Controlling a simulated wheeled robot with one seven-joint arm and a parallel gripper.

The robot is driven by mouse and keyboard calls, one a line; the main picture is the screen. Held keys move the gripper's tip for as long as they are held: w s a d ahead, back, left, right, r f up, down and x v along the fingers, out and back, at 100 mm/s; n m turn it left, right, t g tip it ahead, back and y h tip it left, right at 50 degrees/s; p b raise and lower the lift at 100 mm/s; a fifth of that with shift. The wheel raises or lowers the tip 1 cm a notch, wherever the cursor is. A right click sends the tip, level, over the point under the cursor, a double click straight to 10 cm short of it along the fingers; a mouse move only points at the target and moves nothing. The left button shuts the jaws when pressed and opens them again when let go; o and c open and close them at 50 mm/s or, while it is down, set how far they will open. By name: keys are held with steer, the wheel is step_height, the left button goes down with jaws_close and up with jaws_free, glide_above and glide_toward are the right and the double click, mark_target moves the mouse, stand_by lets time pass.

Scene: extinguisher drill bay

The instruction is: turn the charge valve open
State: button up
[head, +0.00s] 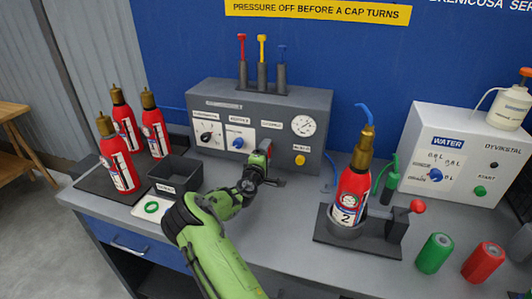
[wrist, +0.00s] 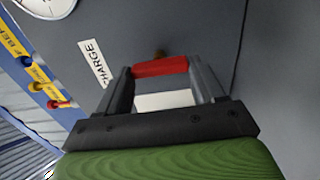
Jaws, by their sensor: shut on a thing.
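The charge valve's red handle (wrist: 160,67) lies across between my gripper's two fingers in the wrist view, beside a white label (wrist: 97,62) reading CHARGE. A small brass-coloured part shows just behind the handle. My gripper (head: 264,158) is shut on this handle at the front of the grey panel (head: 225,101). How far the valve is turned cannot be told. A round gauge (head: 304,125) sits to the right on the panel.
Red extinguisher 2 (head: 353,184) stands in a holder on the right, a blue hose at its top. Several extinguishers (head: 122,170) stand at left near a dark open box (head: 176,172). A white WATER box (head: 462,155) and green and red cylinders (head: 436,254) are at right.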

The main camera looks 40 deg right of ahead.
stand_by(0.4)
steer(key=o, duration=1)
steer(key=shift+o, duration=0.2)
steer(key=v, duration=1.6)
steer(key=shift+d, duration=0.1)
